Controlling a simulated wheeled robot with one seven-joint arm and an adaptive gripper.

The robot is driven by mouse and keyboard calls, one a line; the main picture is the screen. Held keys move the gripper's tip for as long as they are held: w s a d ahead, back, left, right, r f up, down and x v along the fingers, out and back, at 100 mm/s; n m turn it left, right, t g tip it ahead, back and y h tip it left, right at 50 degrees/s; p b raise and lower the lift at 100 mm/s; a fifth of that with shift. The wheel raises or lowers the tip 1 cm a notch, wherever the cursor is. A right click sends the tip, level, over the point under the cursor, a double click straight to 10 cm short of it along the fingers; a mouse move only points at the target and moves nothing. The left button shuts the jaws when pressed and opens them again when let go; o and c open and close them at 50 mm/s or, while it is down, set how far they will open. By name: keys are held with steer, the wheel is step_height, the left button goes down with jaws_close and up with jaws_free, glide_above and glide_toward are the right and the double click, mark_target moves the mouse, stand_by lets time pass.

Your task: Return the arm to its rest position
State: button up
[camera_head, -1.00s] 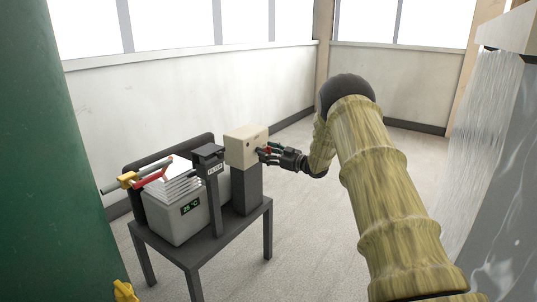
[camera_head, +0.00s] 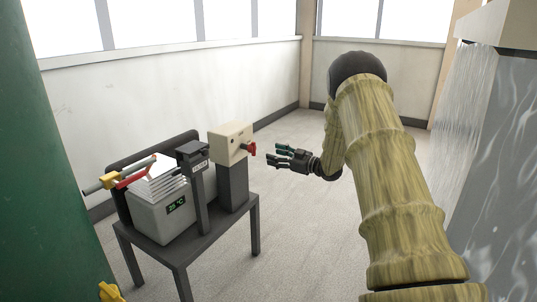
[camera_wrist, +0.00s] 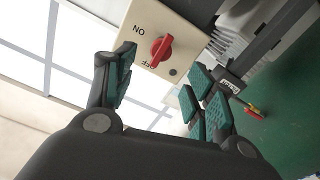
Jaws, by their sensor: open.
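My arm, in a yellowish ribbed sleeve, reaches forward from the right of the head view. My gripper (camera_head: 283,156) is open and empty, to the right of a cream switch box (camera_head: 230,143) and apart from it. A red rotary knob (camera_head: 251,148) sticks out of the box's right side. In the wrist view, the gripper's green-padded fingers (camera_wrist: 160,85) stand apart with the red knob (camera_wrist: 161,50) beyond them. The box face there (camera_wrist: 180,30) carries ON and OFF marks and a small dark button.
A dark table (camera_head: 205,238) carries the box on a post, a grey bath reading 25 °C (camera_head: 160,218) and a dark post-mounted unit (camera_head: 193,155). A green column (camera_head: 25,160) stands left, a grey water-streaked structure (camera_head: 500,160) right. Floor beyond my gripper is clear.

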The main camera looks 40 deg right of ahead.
steer(key=shift+s+d, duration=0.15)
steer(key=shift+s, duration=0.2)
stand_by(0.3)
